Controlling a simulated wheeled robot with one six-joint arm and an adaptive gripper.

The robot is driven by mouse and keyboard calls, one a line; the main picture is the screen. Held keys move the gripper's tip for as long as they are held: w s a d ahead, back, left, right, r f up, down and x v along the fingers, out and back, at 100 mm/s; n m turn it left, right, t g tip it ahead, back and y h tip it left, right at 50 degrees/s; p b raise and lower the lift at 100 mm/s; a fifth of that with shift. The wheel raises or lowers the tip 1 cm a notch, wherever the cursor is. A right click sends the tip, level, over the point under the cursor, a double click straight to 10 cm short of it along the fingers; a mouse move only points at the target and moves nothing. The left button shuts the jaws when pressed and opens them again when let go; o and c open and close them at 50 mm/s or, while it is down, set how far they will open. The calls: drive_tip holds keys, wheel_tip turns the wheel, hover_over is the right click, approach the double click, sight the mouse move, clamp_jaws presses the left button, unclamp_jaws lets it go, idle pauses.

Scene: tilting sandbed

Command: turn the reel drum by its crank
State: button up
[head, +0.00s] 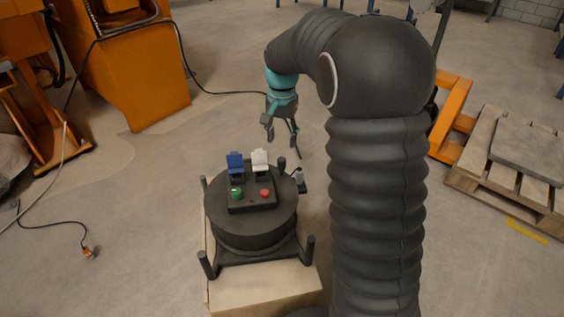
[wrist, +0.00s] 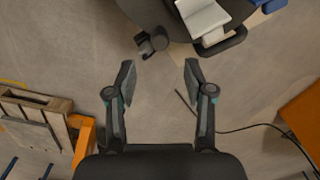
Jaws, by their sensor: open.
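The dark round reel drum (head: 232,228) sits in a dark frame with upright corner posts. A small grey and dark fitting (head: 300,180) sticks out at its right side; it may be the crank, but I cannot tell for sure. In the wrist view a dark knob-like part (wrist: 152,42) stands at the edge of the drum (wrist: 152,12), just beyond the fingertips. My gripper (head: 284,146) hangs above and behind the drum with its fingers apart and empty. In the wrist view my gripper (wrist: 160,74) has bare floor between its fingers and touches nothing.
A pale box (head: 265,290) lies under the frame. Orange machinery (head: 130,75) stands left, a pallet (head: 480,170) right.

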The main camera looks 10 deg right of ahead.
sight(282, 159)
wheel_tip(282, 159, down, 10)
drive_tip(key=shift+r+b, duration=0.25)
drive_tip(key=shift+b, duration=0.25)
